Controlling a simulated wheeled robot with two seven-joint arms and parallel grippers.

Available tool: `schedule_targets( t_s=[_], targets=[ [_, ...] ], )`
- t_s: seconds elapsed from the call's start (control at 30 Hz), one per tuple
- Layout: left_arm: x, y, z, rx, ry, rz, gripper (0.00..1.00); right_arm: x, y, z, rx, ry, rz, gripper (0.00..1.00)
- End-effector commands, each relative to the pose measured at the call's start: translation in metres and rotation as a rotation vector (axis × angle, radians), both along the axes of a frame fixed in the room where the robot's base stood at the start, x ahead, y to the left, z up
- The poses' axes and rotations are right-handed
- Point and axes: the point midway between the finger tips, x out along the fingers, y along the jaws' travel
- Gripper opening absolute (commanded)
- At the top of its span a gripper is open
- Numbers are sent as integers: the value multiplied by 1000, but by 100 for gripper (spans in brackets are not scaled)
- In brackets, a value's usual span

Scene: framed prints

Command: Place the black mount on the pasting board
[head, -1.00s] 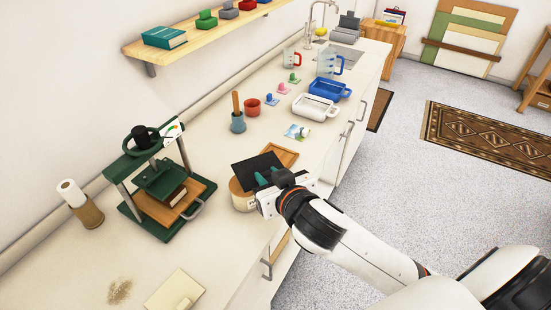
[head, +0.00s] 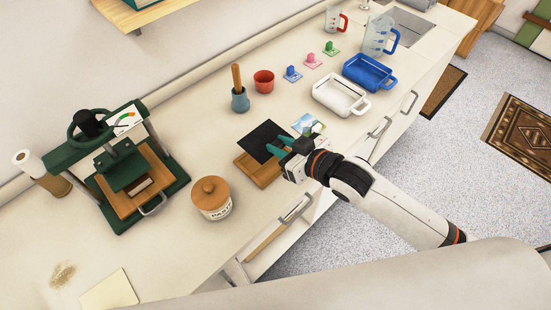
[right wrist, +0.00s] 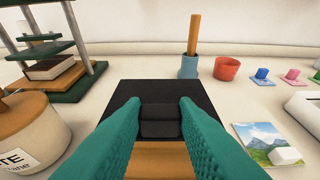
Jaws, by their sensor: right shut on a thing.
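The black mount (head: 262,138) is a flat dark square with a dark grey raised grip (right wrist: 160,122). My right gripper (head: 280,148) is shut on that grip between its teal fingers, which also show in the right wrist view (right wrist: 160,112). The pasting board (head: 260,172) is a wooden board on the counter. The mount covers its far part, and its near edge shows below the mount in the right wrist view (right wrist: 160,160). I cannot tell whether the mount touches the board. My left gripper is not in view.
A paste jar (head: 211,198) with a wooden lid and a green press (head: 128,172) stand left of the board. A landscape print (head: 308,124) lies just beyond it. A blue pot (head: 240,100), red cup (head: 264,81), white tray (head: 341,95) and blue tray (head: 369,72) stand farther back.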

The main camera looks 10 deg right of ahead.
Motion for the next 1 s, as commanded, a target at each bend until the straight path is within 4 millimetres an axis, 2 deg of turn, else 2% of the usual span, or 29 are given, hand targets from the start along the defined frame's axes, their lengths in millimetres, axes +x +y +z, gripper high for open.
schedule_targets(
  t_s=[0.1,0.33,0.53,0.93,0.97,1.0],
  targets=[
    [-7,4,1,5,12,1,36,-1,0,-24,0,5,-2,4],
    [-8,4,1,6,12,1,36,-1,0,-48,1,3,-3,4],
    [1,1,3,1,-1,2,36,-1,0,-75,0,4,-3,4],
    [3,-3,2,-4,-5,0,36,-1,0,-81,0,1,-2,4],
    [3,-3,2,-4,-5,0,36,-1,0,-81,0,1,-2,28],
    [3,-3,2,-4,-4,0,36,-1,0,-81,0,1,-2,35]
  ],
)
